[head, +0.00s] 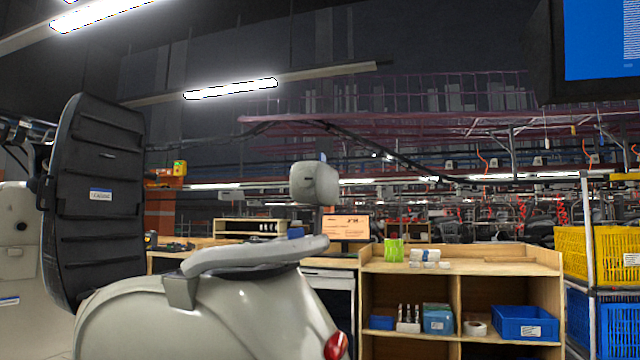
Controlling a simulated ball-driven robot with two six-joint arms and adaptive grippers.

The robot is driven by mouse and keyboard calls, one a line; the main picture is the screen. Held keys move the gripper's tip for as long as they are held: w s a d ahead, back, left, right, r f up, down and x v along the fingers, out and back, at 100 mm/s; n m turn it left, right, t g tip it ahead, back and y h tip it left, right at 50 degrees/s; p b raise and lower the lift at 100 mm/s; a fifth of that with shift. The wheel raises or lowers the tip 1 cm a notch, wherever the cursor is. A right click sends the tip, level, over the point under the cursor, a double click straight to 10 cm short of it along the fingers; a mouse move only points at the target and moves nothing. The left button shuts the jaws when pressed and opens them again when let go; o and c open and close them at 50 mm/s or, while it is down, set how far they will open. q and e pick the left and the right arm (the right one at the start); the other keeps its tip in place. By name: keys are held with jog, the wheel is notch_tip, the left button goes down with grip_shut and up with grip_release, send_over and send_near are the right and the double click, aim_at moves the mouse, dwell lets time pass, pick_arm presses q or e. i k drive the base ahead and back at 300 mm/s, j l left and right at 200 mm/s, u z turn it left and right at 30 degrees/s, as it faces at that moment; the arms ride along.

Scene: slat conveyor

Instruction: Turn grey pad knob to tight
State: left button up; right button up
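A rounded grey block (314,183), which may be the grey pad, stands on a dark post near the middle of the head view. No knob or tight marking can be made out. Below it is a cream scooter-like body (200,318) with a long grey pad-like top (255,256) and a red lamp (336,346). I cannot tell which grey part the task means. Neither of my grippers is in view.
A tall black ribbed panel (98,200) stands at the left. A wooden shelf unit (460,268) with blue bins (525,323) is at the right. Yellow crates (612,253) stand at the right edge. A screen (600,40) hangs at the top right.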

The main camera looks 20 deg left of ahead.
aim_at(305, 179)
jog(key=i+j, duration=0.15)
jog(key=j, duration=0.45)
jog(key=i+j+z, duration=0.15)
jog(key=j, duration=1)
jog(key=i+z, duration=0.05)
